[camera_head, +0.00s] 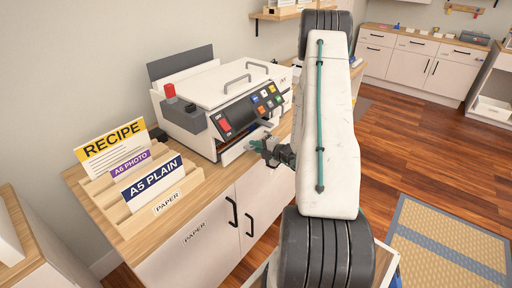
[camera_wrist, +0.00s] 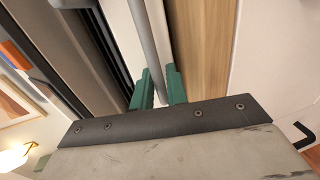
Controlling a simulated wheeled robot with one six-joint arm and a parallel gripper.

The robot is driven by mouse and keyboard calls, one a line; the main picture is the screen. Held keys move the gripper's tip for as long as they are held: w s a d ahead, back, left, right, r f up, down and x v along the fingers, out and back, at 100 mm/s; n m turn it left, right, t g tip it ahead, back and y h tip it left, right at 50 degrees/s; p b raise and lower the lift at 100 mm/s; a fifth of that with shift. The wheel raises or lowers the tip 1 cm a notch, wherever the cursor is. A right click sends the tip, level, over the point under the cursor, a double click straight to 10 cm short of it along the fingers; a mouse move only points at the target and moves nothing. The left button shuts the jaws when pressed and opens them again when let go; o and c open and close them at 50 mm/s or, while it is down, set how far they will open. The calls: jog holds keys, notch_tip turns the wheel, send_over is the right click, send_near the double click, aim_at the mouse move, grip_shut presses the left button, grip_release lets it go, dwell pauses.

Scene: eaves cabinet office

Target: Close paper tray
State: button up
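The white machine (camera_head: 208,97) stands on the wooden cabinet top. Low on its front, a pale tray edge (camera_head: 236,152) shows below the dark control panel; my gripper partly covers its right end, and how far it stands out is unclear. My gripper (camera_head: 266,149) is at the machine's lower front, by that tray. In the wrist view, my two green fingertips (camera_wrist: 160,86) lie on either side of a grey bar (camera_wrist: 148,38), with a narrow gap between them. I cannot tell whether they press on the bar.
A wooden paper rack (camera_head: 172,192) with RECIPE, A6 PHOTO and A5 PLAIN cards stands left of the machine. Cabinet doors with black handles (camera_head: 233,211) are below. A patterned mat (camera_head: 450,245) lies on the open wooden floor at right.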

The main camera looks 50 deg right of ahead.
grip_shut()
jog(key=x, duration=0.4)
jog(key=shift+r, duration=0.4)
jog(key=shift+w, duration=0.1)
grip_release()
jog(key=v, duration=0.8)
